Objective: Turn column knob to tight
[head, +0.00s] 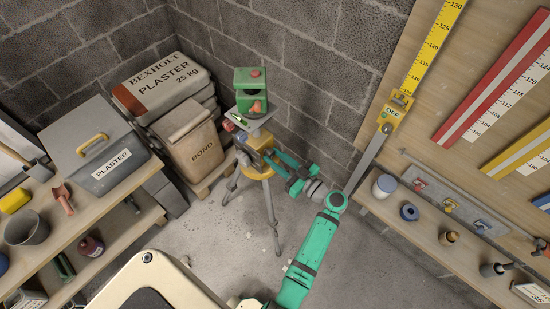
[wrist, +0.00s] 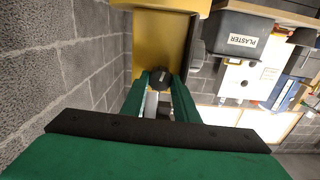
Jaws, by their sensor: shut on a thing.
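A tripod (head: 270,212) stands on the floor in the middle of the head view. It has grey legs, a yellow collar and a green device (head: 250,98) on its top plate. My gripper (head: 282,161) reaches it from the right, at the yellow part below the plate. In the wrist view, a dark round column knob (wrist: 159,78) with a pale mark sits against the yellow body (wrist: 163,40). My gripper's two green fingers (wrist: 162,88) are shut on it, one on each side. The knob is hidden in the head view, so any tight marking cannot be read.
A grey plaster box (head: 95,160) sits on a wooden bench at the left. Plaster and bond bags (head: 190,150) are stacked behind the tripod's left side. A shelf (head: 430,235) with small pots is at the right. The grey floor (head: 350,265) is clear at the lower middle.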

